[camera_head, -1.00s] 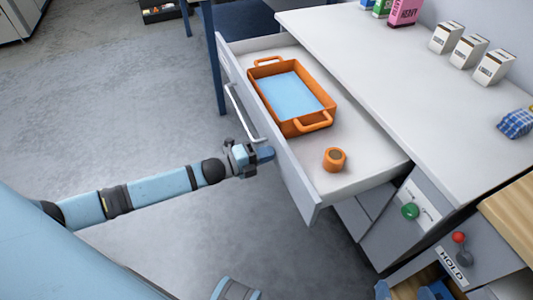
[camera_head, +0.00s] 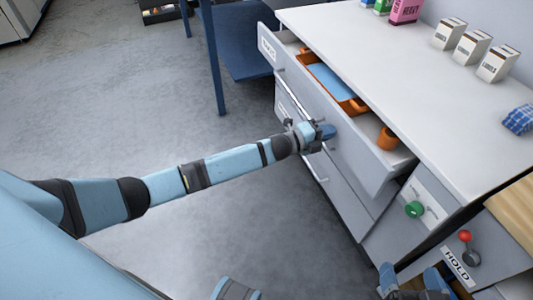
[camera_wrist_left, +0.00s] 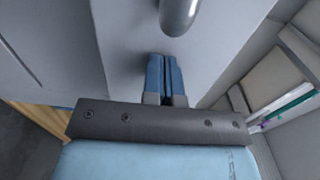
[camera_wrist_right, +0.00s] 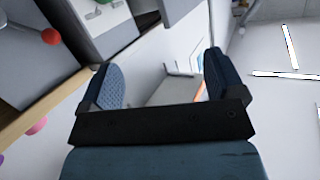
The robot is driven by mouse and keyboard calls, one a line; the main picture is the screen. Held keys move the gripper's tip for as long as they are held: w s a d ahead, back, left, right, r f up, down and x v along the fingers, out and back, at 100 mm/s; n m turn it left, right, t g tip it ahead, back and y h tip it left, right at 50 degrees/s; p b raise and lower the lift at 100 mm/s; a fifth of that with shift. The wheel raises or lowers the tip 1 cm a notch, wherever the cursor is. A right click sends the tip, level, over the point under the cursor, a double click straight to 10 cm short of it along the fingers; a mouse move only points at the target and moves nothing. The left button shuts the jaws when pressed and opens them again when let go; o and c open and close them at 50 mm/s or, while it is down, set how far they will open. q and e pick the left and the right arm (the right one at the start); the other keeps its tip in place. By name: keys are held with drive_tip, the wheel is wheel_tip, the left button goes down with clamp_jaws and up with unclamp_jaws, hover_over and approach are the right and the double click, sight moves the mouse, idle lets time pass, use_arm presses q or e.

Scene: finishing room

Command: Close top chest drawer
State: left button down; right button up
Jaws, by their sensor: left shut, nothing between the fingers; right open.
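The top chest drawer (camera_head: 345,150) is partly open in the head view, its grey front standing out from the chest beneath the white top. An orange tray with a blue inside (camera_head: 330,82) and an orange round object (camera_head: 387,139) lie in it, partly hidden by the drawer front and the chest top. My left gripper (camera_head: 328,131) is shut and empty, its fingertips at the drawer front beside the bar handle. In the left wrist view the shut blue fingers (camera_wrist_left: 165,72) point at the grey front just below the handle (camera_wrist_left: 178,14). My right gripper (camera_head: 415,280) is open and empty at the bottom right.
The white chest top (camera_head: 400,70) carries white boxes (camera_head: 470,45), a pink box (camera_head: 407,10) and a blue checked cloth item (camera_head: 518,119). A green knob (camera_head: 414,209) and a red-topped lever (camera_head: 465,237) stick out at the right.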

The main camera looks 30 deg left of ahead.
use_arm(q)
drive_tip(key=b+x, duration=0.2)
drive_tip(key=x, duration=0.6)
drive_tip(key=shift+w+d+f, duration=0.1)
drive_tip(key=shift+w+d, duration=0.05)
drive_tip(key=shift+w, duration=0.05)
drive_tip(key=shift+w+d+b, duration=0.35)
drive_tip(key=shift+w+d, duration=0.05)
drive_tip(key=shift+w, duration=0.1)
drive_tip(key=shift+r, duration=0.3)
drive_tip(key=shift+w, duration=0.1)
use_arm(e)
wheel_tip(320, 180, up, 6)
drive_tip(key=a+t+y, duration=0.2)
drive_tip(key=shift+w+a+f+t, duration=0.2)
drive_tip(key=shift+a+t, duration=0.1)
drive_tip(key=shift+t, duration=0.1)
